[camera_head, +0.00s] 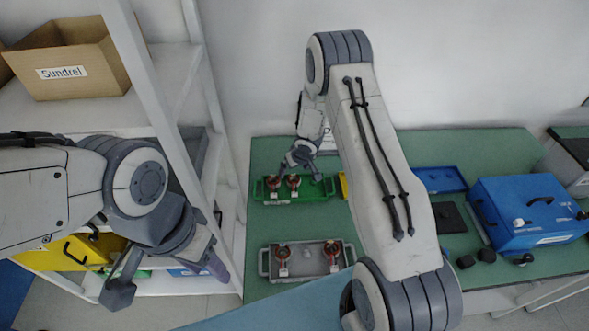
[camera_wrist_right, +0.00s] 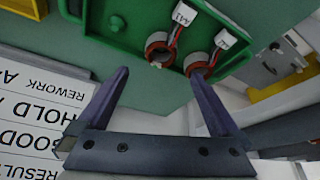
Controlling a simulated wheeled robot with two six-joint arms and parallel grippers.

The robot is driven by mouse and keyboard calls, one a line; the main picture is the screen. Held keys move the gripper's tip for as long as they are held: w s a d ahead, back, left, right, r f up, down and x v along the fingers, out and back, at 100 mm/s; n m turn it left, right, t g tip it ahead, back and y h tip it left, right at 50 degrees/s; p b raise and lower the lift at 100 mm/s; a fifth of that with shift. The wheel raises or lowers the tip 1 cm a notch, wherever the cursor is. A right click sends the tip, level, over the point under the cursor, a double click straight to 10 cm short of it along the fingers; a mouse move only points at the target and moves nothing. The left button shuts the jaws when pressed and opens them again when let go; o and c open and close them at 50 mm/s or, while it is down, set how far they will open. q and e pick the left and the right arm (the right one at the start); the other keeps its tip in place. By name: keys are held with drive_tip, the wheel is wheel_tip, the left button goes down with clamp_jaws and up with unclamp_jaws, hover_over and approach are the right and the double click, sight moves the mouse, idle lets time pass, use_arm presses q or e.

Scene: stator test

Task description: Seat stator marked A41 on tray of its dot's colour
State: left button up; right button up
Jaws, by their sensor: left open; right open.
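The green tray (camera_head: 324,188) at the back left of the table holds two copper-and-dark stators. In the right wrist view, the tag on one stator (camera_wrist_right: 158,47) reads A41; the other stator's tag (camera_wrist_right: 225,40) is unreadable. I cannot make out a coloured dot. My right gripper (camera_wrist_right: 160,74) is open and empty, just behind and above the green tray (camera_wrist_right: 140,45), near the A41 stator and apart from it. The grey tray (camera_head: 264,262) in front holds two more stators (camera_head: 282,253) (camera_head: 332,251). A blue tray (camera_head: 440,180) lies further right. My left gripper (camera_head: 168,282) is open and empty.
A white sign (camera_wrist_right: 40,120) with "REWORK", "HOLD" and "GOOD" stands beside my right gripper. A yellow piece (camera_head: 344,186) shows partly behind my right arm. A blue case (camera_head: 528,212) and a black pad (camera_head: 448,218) are at the right. A shelf rack (camera_head: 165,110) stands left.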

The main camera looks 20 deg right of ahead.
drive_tip(key=p+v, duration=0.3)
drive_tip(key=v, duration=0.7)
drive_tip(key=shift+r, duration=0.15)
drive_tip(key=shift+s, duration=0.1)
idle(0.3)
drive_tip(key=s+a+r+n+h+b, duration=0.15)
drive_tip(key=s+a+r+b, duration=0.25)
drive_tip(key=s+a+r, duration=0.55)
drive_tip(key=s+a+r+n+g+b, duration=0.1)
drive_tip(key=s+a, duration=0.2)
drive_tip(key=s, duration=0.4)
drive_tip(key=s+a+r+n+g+y+b, duration=0.1)
drive_tip(key=s+a+n+g, duration=0.1)
drive_tip(key=s, duration=0.6)
drive_tip(key=s+a+r+n+g+y+b, duration=0.1)
drive_tip(key=s+a, duration=0.2)
drive_tip(key=s, duration=0.5)
drive_tip(key=shift+a+r+n, duration=0.3)
drive_tip(key=shift+r+n, duration=0.05)
